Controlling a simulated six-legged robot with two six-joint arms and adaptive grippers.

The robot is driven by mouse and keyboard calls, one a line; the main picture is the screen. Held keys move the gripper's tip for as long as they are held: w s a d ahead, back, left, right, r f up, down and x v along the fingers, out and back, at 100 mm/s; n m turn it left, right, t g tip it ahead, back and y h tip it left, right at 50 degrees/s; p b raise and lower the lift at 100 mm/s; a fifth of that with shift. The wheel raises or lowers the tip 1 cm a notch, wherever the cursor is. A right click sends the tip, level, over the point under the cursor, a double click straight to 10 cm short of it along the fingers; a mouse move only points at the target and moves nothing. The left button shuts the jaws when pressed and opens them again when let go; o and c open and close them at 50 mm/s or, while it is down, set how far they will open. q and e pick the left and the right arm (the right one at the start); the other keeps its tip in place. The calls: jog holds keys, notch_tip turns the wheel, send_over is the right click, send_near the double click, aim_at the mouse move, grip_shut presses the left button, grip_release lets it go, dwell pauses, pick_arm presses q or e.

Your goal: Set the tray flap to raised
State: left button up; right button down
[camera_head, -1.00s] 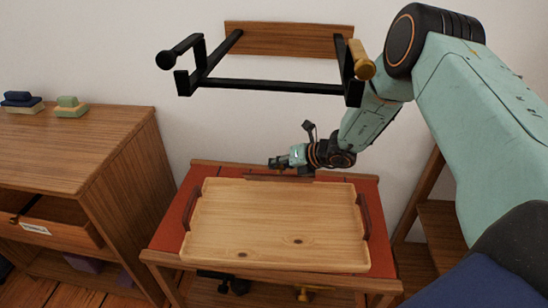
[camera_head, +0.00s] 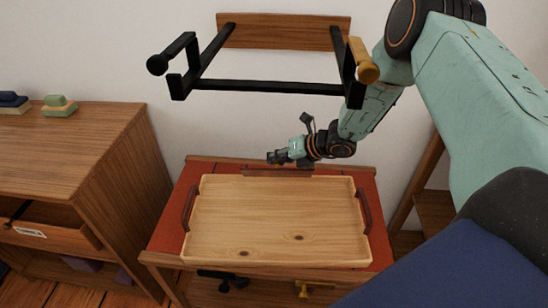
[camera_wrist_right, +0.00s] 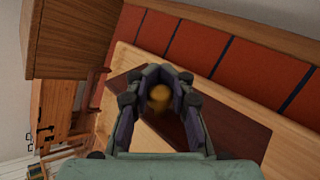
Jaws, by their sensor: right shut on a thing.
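A light wooden tray (camera_head: 275,222) with two dark brown side handles lies on a red-topped wooden table. A dark brown panel (camera_head: 277,172), apparently the flap, shows along the tray's back edge; it looks tilted up a little. In the right wrist view the panel (camera_wrist_right: 222,128) lies below the fingers. My right gripper (camera_head: 278,157) is above the panel at the back, its fingers around a yellow knob (camera_wrist_right: 159,95). In the right wrist view my right gripper (camera_wrist_right: 162,80) is shut on this knob. The fingers partly hide it. My left gripper is not in view.
A black wall rack (camera_head: 265,86) with a black and a yellow knob hangs above the tray, close to my right arm. A wooden cabinet (camera_head: 70,150) with an open drawer stands left. Black and yellow fittings show under the table's front edge.

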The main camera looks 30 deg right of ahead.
jog(key=c, duration=1.3)
grip_release()
jog(key=shift+r, duration=0.2)
jog(key=shift+o, duration=0.8)
jog(key=shift+f, duration=0.1)
jog(key=shift+v, duration=5.95)
